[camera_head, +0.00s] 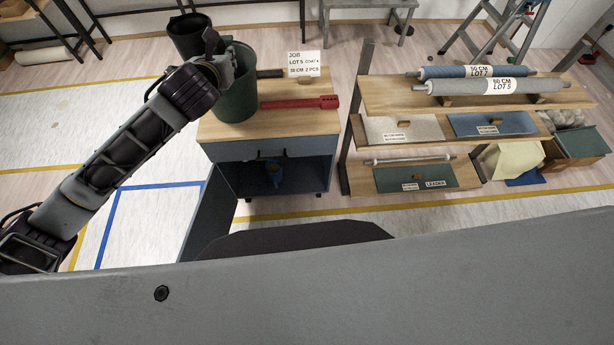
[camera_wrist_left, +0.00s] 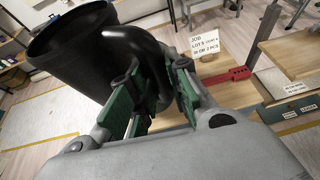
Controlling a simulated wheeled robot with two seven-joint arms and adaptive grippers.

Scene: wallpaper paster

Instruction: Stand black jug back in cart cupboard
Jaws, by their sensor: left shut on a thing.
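The black jug (camera_head: 188,34) is held above the back left of the cart in the head view. In the left wrist view the black jug (camera_wrist_left: 75,55) is large, with its curved handle between my fingers. My left gripper (camera_head: 215,55) is shut on the handle; its fingertips also show in the left wrist view (camera_wrist_left: 150,90). The cart (camera_head: 215,130) has a wooden top. Its cupboard (camera_head: 300,175) is below, with the door (camera_head: 207,218) swung open to the left. My right gripper is out of view.
A dark green bucket (camera_head: 240,90) stands on the cart top, close to my left gripper. A red tool (camera_head: 315,102) and a job card (camera_head: 304,64) are beside it. A shelf rack with rolls (camera_head: 485,87) stands to the right of the cart.

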